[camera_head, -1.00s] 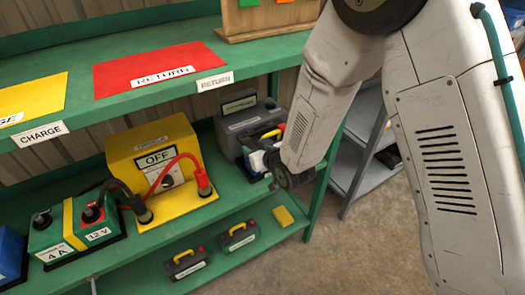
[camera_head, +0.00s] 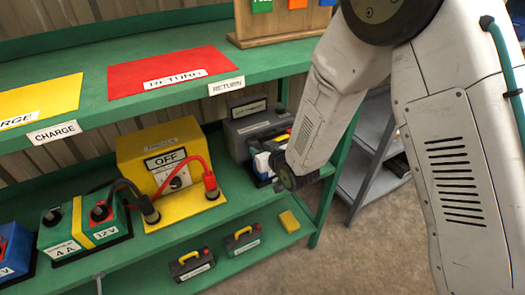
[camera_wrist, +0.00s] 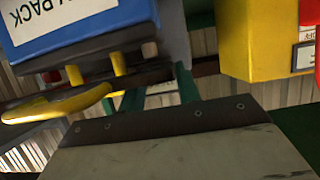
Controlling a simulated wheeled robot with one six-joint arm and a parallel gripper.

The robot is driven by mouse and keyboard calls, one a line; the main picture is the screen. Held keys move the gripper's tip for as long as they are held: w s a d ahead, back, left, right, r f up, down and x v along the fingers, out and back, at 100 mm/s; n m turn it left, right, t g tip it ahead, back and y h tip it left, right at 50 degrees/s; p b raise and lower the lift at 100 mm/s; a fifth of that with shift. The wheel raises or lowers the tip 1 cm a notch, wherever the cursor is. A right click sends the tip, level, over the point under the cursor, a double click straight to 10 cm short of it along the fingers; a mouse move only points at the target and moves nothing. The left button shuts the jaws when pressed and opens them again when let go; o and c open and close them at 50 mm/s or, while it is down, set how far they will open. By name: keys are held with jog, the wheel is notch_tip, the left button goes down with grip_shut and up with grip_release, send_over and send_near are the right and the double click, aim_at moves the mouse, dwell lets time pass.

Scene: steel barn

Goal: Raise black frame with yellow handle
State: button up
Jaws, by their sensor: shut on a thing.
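The black frame (camera_wrist: 120,76) is close up in the wrist view, with its rounded yellow handle (camera_wrist: 60,106) at the left. A blue pack (camera_wrist: 75,25) with an upside-down white label sits against the frame. My gripper (camera_wrist: 180,125) is shut on the frame; a flat plate with a dark, screwed edge fills the bottom of the wrist view. The exact contact is hidden. In the head view, white, blue and yellow parts of the held unit (camera_head: 264,163) show beside my wrist, in front of a dark case (camera_head: 250,128).
A yellow box marked OFF (camera_head: 143,151) stands left on the green shelf, with cables to a green battery (camera_head: 68,228). Two dark boxes (camera_head: 192,268) (camera_head: 244,246) and a yellow block (camera_head: 289,221) lie lower. The upper shelf with red mat (camera_head: 160,70) overhangs.

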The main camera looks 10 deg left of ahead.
jog(key=shift+w+r, duration=0.2)
jog(key=shift+r, duration=0.25)
jog(key=shift+w+a+r, duration=0.2)
jog(key=shift+w+r, duration=0.05)
jog(key=shift+r, duration=0.4)
grip_shut()
jog(key=shift+w+a+r, duration=0.15)
jog(key=shift+a+r, duration=0.2)
jog(key=shift+r, duration=0.15)
jog(key=shift+w+a+r, duration=0.15)
jog(key=shift+w+r, duration=0.35)
jog(key=shift+r, duration=0.05)
